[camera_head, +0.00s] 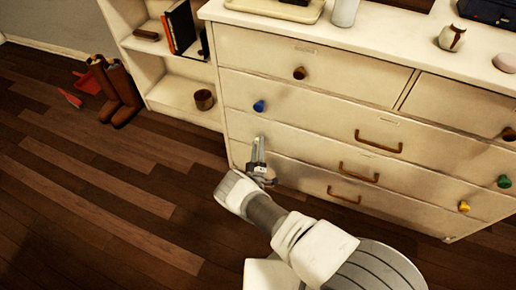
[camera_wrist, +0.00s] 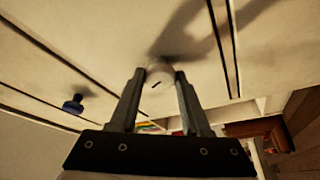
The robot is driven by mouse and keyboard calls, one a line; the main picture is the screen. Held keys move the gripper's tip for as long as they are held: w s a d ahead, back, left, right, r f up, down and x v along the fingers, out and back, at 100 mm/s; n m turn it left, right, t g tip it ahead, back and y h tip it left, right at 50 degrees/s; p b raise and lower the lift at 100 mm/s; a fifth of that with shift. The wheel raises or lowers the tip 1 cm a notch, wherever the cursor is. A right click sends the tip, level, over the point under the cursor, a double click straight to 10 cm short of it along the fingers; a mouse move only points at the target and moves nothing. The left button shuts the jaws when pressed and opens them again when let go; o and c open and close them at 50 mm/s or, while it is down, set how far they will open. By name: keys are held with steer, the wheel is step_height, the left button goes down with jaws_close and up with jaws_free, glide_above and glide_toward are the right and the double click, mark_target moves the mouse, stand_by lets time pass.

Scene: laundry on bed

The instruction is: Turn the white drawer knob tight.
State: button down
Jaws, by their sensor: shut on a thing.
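The white drawer knob (camera_wrist: 159,71) sits between my fingertips in the wrist view, against the pale drawer front. It has a short dark slot on its face. My gripper (camera_wrist: 160,84) is shut on it, one finger on each side. In the head view my gripper (camera_head: 259,150) reaches the left side of the cream dresser (camera_head: 320,125), below the blue knob (camera_head: 259,106). The white knob is hard to make out there, largely hidden by the fingers. I cannot tell whether the knob is flush with the drawer.
The blue knob also shows in the wrist view (camera_wrist: 73,104). Brown knob (camera_head: 299,73), bronze handles (camera_head: 378,141), green knob (camera_head: 504,181) and yellow knob (camera_head: 463,207) stick out from the dresser. A shelf (camera_head: 180,90) and brown boots (camera_head: 121,92) stand left. Floor at left is mostly clear.

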mark_target(291, 125)
steer(key=shift+f+m+t+h+b, duration=0.1)
steer(key=shift+m+t+h+b, duration=0.3)
steer(key=shift+m, duration=0.95)
steer(key=shift+m+t+h+b, duration=0.1)
steer(key=shift+m+h+b, duration=0.25)
steer(key=shift+m+h, duration=0.7)
steer(key=shift+m+y, duration=0.35)
steer(key=shift+m, duration=0.15)
steer(key=shift+c, duration=1.9)
jaws_free()
steer(key=shift+a, duration=0.1)
step_height(291, 125, up, 5)
steer(key=p, duration=0.3)
steer(key=shift+w, duration=0.1)
steer(key=s+d+r+p, duration=0.1)
steer(key=d+r+p, duration=0.1)
steer(key=d, duration=0.1)
steer(key=s+d+r+p, duration=0.1)
steer(key=d+r+p, duration=0.1)
steer(key=d, duration=0.2)
steer(key=s+d+r+p, duration=0.1)
steer(key=d+r+p, duration=0.1)
steer(key=d, duration=0.2)
steer(key=shift+d+r, duration=0.1)
steer(key=shift+d, duration=0.05)
